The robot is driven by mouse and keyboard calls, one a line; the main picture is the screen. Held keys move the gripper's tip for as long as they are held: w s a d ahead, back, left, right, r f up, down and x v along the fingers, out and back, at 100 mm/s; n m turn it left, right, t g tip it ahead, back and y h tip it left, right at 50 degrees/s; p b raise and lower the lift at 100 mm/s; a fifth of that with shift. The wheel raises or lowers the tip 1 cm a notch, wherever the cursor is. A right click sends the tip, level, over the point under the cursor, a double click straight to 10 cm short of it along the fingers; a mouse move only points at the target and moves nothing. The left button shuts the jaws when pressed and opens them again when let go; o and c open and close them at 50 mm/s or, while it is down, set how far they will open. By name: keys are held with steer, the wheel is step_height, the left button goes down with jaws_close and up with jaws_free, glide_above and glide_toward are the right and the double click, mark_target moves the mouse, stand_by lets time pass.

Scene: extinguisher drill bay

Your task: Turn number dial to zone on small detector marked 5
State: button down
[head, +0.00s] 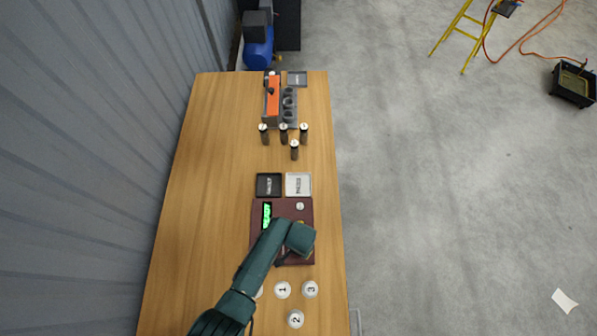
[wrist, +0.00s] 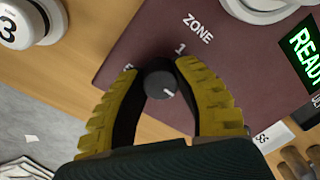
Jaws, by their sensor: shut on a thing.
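The maroon panel (head: 306,256) lies on the wooden table, partly covered by my arm. The zone dial is a small dark round knob (wrist: 160,84) with a short white pointer line, beside the printed word ZONE and a 1; other numbers are hidden by my fingers. My gripper (wrist: 158,72) has its yellow fingers closed around this knob. In the head view my gripper (head: 300,232) covers the dial. White round detectors marked 1 (head: 282,290), 2 (head: 295,319) and 3 (head: 310,289) sit below the panel; another is mostly behind my arm. I see no 5.
The panel's green display (head: 266,214) reads READY in the wrist view. A black tray (head: 268,193) and a white tray (head: 298,193) sit just beyond. Several dark capped cylinders (head: 284,134) stand by an orange-and-grey rack (head: 272,100). The table's left side is clear.

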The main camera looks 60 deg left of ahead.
steer(key=m, duration=0.4)
steer(key=shift+s+m+p, duration=0.15)
steer(key=shift+m+p, duration=0.15)
steer(key=shift+p, duration=0.1)
steer(key=m, duration=0.4)
steer(key=shift+m+p, duration=0.3)
steer(key=m, duration=0.3)
steer(key=shift+f+m, duration=0.1)
steer(key=shift+m, duration=0.2)
steer(key=m, duration=0.4)
steer(key=shift+m+t, duration=0.3)
steer(key=m, duration=0.6)
steer(key=shift+h, duration=0.3)
steer(key=m, duration=0.6)
